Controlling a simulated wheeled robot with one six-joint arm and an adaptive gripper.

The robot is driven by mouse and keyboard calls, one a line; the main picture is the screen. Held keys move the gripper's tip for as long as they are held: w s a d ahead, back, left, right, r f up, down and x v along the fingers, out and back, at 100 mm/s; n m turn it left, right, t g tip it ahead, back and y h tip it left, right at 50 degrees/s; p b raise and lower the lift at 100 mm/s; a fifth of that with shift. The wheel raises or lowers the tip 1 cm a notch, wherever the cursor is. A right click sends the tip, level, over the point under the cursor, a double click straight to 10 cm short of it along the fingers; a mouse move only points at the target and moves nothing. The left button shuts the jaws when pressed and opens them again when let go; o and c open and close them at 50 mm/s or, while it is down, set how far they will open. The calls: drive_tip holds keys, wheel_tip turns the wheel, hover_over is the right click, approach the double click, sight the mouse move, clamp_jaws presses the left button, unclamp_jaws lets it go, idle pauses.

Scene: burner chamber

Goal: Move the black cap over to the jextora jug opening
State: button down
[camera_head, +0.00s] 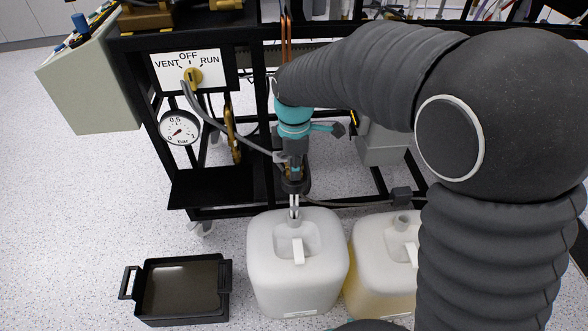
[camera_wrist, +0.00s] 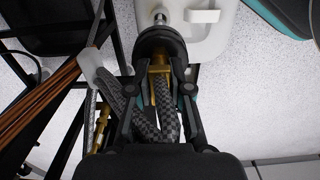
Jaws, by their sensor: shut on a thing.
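The black cap (camera_head: 293,184) is held by my gripper (camera_head: 293,172) above the left white jug (camera_head: 266,262). Thin metal tubes (camera_head: 294,205) hang from the cap down to the jug's opening; I cannot tell whether their tips are inside it. In the wrist view the cap (camera_wrist: 160,40) sits between the fingertips of my gripper (camera_wrist: 160,72), with a brass fitting (camera_wrist: 160,68) and braided hoses behind it. The left jug (camera_wrist: 225,32) lies beyond the cap. A second jug (camera_head: 370,263), holding yellowish liquid, stands to the right. No jug name is readable.
A black tray (camera_head: 140,290) with dark liquid stands on the floor at left. The black frame (camera_head: 225,213) with a valve panel (camera_head: 188,72) and a gauge (camera_head: 180,128) rises behind the jugs. A grey hose (camera_head: 225,130) runs from the panel towards the cap.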

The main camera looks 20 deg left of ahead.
wheel_tip(320, 180, up, 18)
idle(2.1)
drive_tip(key=shift+s+r, duration=0.1)
drive_tip(key=shift+s, duration=0.05)
